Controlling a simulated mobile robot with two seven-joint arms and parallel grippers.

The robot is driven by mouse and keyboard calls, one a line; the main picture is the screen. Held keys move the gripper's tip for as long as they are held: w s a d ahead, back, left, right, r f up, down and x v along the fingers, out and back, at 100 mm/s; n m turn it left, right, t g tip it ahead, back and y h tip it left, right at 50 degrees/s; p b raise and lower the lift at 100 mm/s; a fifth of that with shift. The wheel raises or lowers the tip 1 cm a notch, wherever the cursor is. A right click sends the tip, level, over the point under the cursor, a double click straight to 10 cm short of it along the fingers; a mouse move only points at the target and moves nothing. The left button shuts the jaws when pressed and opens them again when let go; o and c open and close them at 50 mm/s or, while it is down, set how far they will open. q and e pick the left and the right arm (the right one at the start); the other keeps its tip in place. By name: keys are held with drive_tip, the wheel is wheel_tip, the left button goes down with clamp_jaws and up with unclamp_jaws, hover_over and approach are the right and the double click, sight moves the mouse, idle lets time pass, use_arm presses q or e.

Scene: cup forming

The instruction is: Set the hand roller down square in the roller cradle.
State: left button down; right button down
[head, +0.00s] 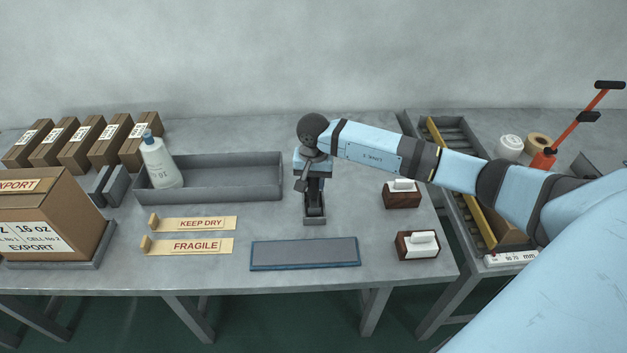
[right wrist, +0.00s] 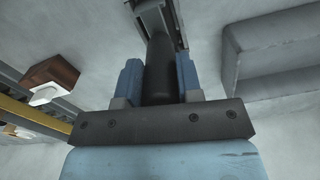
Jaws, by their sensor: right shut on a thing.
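My right gripper (head: 314,184) is above the middle of the table, pointing down. In the right wrist view its two blue fingers (right wrist: 159,72) are shut on the dark handle of the hand roller (right wrist: 158,58). The small grey roller cradle (head: 315,221) stands on the table directly below the gripper. The roller's dark lower part (head: 315,204) shows at the cradle, between its walls as seen from the head. Whether the roller rests on the cradle floor or hangs just above cannot be told. The gripper hides the roller's upper part. My left gripper is not in view.
A long grey tray (head: 225,197) with a white bottle (head: 160,163) in it stands left of the cradle. A blue-edged mat (head: 304,254) lies in front. Two wooden stamp-like blocks (head: 402,196) (head: 416,245) stand to the right. Labels (head: 195,223) lie front left.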

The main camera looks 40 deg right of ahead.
drive_tip(key=shift+f, duration=0.1)
drive_tip(key=c, duration=0.7)
unclamp_jaws()
wheel_tip(320, 180, up, 14)
drive_tip(key=b, duration=0.1)
drive_tip(key=shift+b, duration=0.4)
